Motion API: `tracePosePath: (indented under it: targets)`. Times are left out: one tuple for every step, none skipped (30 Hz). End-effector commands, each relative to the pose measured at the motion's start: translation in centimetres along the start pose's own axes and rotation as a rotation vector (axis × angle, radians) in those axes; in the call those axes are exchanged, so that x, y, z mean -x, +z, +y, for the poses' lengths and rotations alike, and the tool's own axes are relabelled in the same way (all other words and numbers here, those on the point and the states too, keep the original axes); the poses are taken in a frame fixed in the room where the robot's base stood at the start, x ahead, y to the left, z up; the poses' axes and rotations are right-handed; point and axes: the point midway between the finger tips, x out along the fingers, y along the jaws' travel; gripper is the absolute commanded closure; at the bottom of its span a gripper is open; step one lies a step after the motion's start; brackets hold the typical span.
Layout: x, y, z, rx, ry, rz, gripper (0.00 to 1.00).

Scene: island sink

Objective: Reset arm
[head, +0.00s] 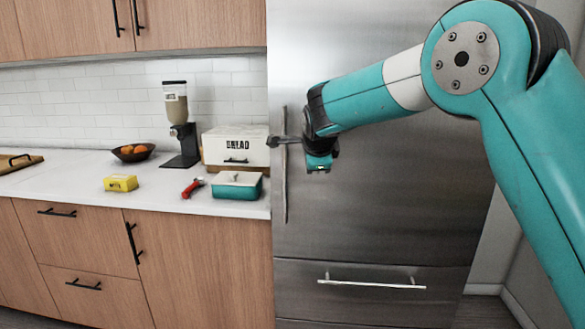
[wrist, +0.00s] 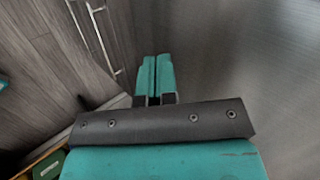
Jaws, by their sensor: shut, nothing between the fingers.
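My arm reaches in from the right in the head view, bent at a raised elbow.
The steel fridge (head: 380,215) stands behind my arm. On the counter (head: 75,180) to the left are a bread box (head: 235,146), a teal dish (head: 237,188), a red-handled tool (head: 192,188), a yellow pack (head: 120,183), a dispenser (head: 181,130) and a fruit bowl (head: 133,153).

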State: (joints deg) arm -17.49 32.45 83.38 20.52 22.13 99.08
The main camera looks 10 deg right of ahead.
Motion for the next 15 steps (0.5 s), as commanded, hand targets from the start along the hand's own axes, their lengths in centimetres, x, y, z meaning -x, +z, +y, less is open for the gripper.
tracePosePath:
  targets:
    - [1.3,0.0,0.7,0.072,0.021,-0.024,1.0]
    - [2.2,0.1,1.4,0.137,0.04,-0.046,1.0]
    - [3.7,0.2,2.7,0.246,0.07,-0.083,1.0]
    - [4.9,0.3,3.9,0.339,0.093,-0.118,1.0]
    - [6.3,0.3,5.3,0.442,0.117,-0.158,1.0]
    - [8.3,0.4,7.4,0.59,0.144,-0.221,1.0]
    - [10.0,0.4,9.2,0.705,0.16,-0.274,1.0]
    - [11.6,0.3,11.0,0.82,0.174,-0.33,1.0]
    - [13.7,0.2,13.6,0.969,0.184,-0.406,1.0]
    - [15.2,0.1,15.4,1.076,0.186,-0.464,1.0]
    - [16.7,0.0,17.3,1.179,0.184,-0.522,1.0]
    - [18.6,-0.2,19.8,1.309,0.174,-0.6,1.0]
    - [20.0,-0.3,21.5,1.399,0.163,-0.656,1.0]
    - [21.2,-0.5,23.2,1.484,0.148,-0.71,1.0]
    - [22.8,-0.7,25.4,1.586,0.124,-0.78,1.0]
